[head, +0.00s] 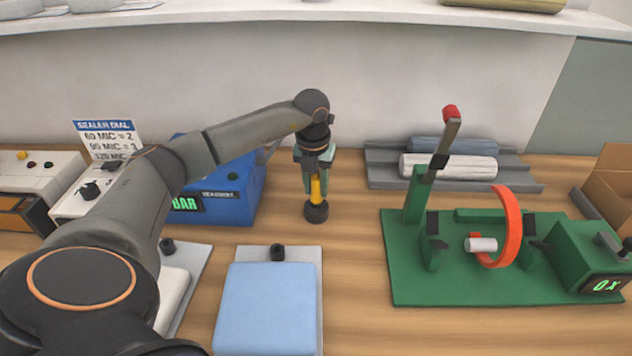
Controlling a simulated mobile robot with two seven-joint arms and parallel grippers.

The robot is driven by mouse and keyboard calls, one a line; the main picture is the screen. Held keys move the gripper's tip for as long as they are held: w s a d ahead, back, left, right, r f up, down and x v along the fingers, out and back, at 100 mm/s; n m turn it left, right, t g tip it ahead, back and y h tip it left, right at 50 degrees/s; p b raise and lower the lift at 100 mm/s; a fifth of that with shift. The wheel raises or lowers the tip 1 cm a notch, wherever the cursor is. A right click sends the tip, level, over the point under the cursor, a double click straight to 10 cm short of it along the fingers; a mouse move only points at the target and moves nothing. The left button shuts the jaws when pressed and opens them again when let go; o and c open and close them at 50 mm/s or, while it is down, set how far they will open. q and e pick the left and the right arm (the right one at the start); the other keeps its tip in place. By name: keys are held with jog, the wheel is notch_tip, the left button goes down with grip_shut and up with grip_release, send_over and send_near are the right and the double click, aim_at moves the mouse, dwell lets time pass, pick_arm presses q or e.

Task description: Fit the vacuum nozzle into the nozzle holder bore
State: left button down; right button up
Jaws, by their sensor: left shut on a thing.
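My left gripper (316,172) points down over the middle of the table and is shut on the yellow vacuum nozzle (318,187). The nozzle looks close to upright. Directly below it is a round black part (316,212) at the table top. I cannot tell whether this black part is the nozzle holder or the nozzle's own lower end, so the bore and how deep the nozzle sits are hidden. My right gripper is not in view.
A blue box with a display (232,195) stands left of the gripper. A green fixture (440,291) with an orange ring (513,225) is right.

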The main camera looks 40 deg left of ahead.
pick_arm(q)
jog(key=shift+f+b, duration=0.5)
jog(key=shift+f, duration=0.4)
jog(key=shift+c, duration=2.4)
grip_release()
jog(key=shift+r, duration=0.1)
notch_tip(320, 180, up, 12)
jog(key=s, duration=0.1)
jog(key=shift+d+r, duration=0.15)
jog(key=shift+d, duration=0.1)
jog(key=shift+s, duration=0.15)
